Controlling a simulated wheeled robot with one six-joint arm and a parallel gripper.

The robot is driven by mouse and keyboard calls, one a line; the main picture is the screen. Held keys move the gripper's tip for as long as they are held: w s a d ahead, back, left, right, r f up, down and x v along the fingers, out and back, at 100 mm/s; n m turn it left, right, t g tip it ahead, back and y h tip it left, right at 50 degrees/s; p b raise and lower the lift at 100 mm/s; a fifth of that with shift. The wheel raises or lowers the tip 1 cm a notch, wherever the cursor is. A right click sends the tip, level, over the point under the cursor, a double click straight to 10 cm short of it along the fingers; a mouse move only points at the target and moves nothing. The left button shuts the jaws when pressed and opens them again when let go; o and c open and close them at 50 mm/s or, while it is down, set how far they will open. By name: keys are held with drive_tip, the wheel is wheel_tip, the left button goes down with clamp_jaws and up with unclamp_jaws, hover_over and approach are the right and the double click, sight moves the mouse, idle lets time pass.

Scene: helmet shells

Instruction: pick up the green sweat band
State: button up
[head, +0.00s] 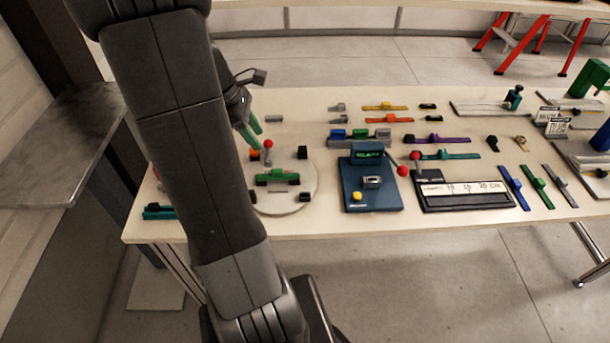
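Several green things show, and I cannot tell for certain which is the sweat band. A green strip with a small block on it (540,187) lies flat near the right front of the table, between a blue strip and a grey one. A green block-like piece (277,178) lies on a round pale plate. A slim light-green piece (249,134) shows just right of my arm; its lower end is near a red ball. My gripper (246,100) is mostly hidden behind my arm, above the table's left part.
The table (335,220) carries a blue device (372,185), a dark scale board (465,193) and red-ball levers. A blue strip (514,187) and a grey strip (559,185) flank the green strip. Purple, yellow and orange strips lie behind. A grey ledge (70,140) stands left.

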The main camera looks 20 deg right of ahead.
sight(276, 170)
drive_tip(key=x, duration=0.8)
drive_tip(key=shift+s+f+b, duration=0.15)
drive_tip(key=shift+f+b, duration=0.05)
drive_tip(key=shift+b, duration=0.1)
drive_tip(key=shift+s+a+x, duration=0.1)
drive_tip(key=shift+x, duration=1.25)
drive_tip(key=shift+s+a+x, duration=0.1)
drive_tip(key=shift+a+x, duration=0.05)
drive_tip(key=shift+x, duration=1.2)
drive_tip(key=shift+f, duration=0.1)
drive_tip(key=shift+c, duration=0.4)
clamp_jaws()
